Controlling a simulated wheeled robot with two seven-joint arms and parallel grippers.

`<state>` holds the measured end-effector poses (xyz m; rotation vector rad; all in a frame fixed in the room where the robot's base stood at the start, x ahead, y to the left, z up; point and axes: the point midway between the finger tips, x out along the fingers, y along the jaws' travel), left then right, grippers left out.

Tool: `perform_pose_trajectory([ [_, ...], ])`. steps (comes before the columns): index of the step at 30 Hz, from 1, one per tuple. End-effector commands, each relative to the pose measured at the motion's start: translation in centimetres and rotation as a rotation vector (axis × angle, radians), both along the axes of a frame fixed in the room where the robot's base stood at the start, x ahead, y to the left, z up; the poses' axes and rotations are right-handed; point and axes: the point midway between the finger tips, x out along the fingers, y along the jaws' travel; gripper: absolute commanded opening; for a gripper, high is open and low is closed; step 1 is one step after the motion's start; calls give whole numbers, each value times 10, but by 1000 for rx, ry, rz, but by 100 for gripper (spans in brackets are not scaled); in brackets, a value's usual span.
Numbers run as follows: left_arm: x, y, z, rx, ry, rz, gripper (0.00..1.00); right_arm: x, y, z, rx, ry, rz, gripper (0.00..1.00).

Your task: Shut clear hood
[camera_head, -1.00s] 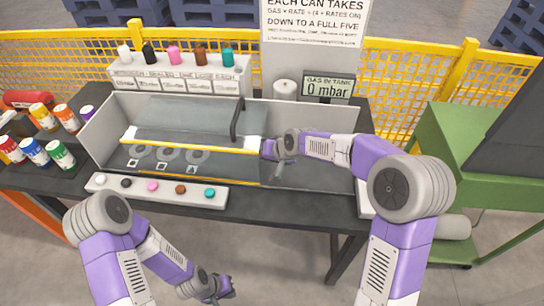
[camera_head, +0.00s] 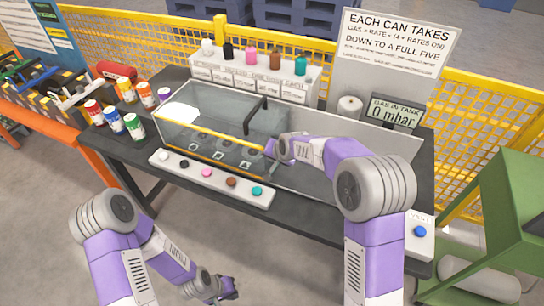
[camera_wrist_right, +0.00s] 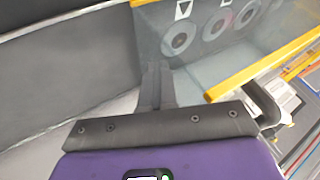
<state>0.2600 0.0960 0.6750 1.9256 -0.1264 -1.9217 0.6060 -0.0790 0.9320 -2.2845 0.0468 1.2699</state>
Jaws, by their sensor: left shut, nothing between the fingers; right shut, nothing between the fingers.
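The clear hood (camera_head: 212,137) covers the left part of the long open bay on the table, its yellow edge running along the front. A dark curved handle (camera_head: 254,114) stands at its right end. Round ports show through or below the clear panel. I cannot tell whether the edge is fully down. My right gripper (camera_head: 272,150) is shut and empty by the right end of the yellow edge; contact is unclear. In the wrist view, its dark fingers (camera_wrist_right: 157,87) are left of the yellow edge (camera_wrist_right: 262,66). My left gripper (camera_head: 225,290) is shut, low in front of the table.
A strip of coloured buttons (camera_head: 212,178) lies in front of the bay. Coloured cans (camera_head: 113,122) stand at left. A bottle rack (camera_head: 255,75) and a gauge display (camera_head: 394,113) are behind. The bay's right part (camera_head: 345,170) is open, partly behind my right arm.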

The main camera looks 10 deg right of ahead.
Motion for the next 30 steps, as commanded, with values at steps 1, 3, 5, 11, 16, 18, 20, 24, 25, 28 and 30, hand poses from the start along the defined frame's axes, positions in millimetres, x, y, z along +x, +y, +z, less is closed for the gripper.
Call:
perform_pose_trajectory([
  [1,0,0,0,0,0,0,0,2,4,2,4,-9,4,0],
  [3,0,0,0,0,0,0,0,2,4,2,5,-10,4,0],
  [5,0,0,0,0,0,0,0,2,5,3,5,-11,5,0],
  [11,0,0,-3,0,0,0,0,-1,-2,2,7,-11,6,0],
  [16,0,0,-13,0,0,0,0,-11,-26,1,5,-8,9,0],
  [18,0,0,-8,0,1,1,0,-20,-30,15,5,-10,16,0],
  [20,0,0,-3,0,0,0,0,-29,-33,29,3,-10,16,0],
  [24,0,0,4,0,0,0,0,-47,-40,53,3,-9,16,0],
  [25,0,0,5,0,0,0,0,-50,-42,58,2,-7,16,0],
  [28,0,0,8,0,0,0,0,-59,-45,70,3,-7,16,0],
  [30,0,0,10,0,0,0,0,-64,-47,75,1,-6,15,0],
])
